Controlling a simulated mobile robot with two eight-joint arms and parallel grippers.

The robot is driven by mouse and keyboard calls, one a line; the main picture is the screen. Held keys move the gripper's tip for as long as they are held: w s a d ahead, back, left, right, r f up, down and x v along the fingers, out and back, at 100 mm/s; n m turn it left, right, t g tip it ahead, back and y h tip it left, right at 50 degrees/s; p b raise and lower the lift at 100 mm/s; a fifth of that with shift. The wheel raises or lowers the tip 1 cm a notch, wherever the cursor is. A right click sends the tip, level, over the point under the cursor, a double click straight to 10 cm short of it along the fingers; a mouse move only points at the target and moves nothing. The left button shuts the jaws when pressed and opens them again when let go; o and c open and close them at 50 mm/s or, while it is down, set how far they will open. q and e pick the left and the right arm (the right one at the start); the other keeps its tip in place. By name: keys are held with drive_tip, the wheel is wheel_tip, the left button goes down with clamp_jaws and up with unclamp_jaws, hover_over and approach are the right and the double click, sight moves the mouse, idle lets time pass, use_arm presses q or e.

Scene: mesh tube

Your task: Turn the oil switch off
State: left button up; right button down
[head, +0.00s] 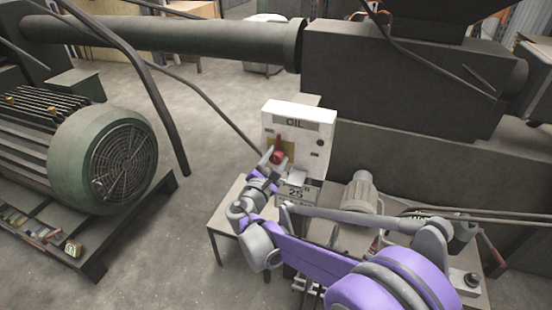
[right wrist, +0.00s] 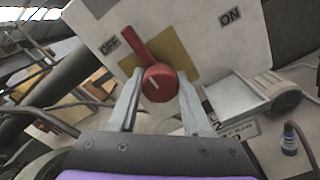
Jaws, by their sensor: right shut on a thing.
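The oil switch box (head: 299,120), a white panel labelled OIL, stands upright in the middle of the head view. Its red knob (head: 278,156) sits on a yellow plate at the panel's left. In the right wrist view the red knob (right wrist: 160,84) has a lever slanting up and left, its end just beside the OFF label (right wrist: 109,46). The ON label (right wrist: 230,17) is farther right. My right gripper (right wrist: 160,76) has one finger on each side of the knob's round hub and is shut on it. My left gripper is not in view.
A small table (head: 228,215) stands beneath the box. A green motor (head: 105,155) is at the left, and large dark machinery (head: 400,80) stands behind and right. Bare floor (head: 200,130) lies left of the box.

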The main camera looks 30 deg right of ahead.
idle(0.5)
drive_tip(key=shift+c, duration=1.7)
unclamp_jaws()
drive_tip(key=shift+a, duration=0.1)
drive_tip(key=v, duration=1)
drive_tip(key=shift+s+a, duration=0.2)
drive_tip(key=shift+s, duration=0.15)
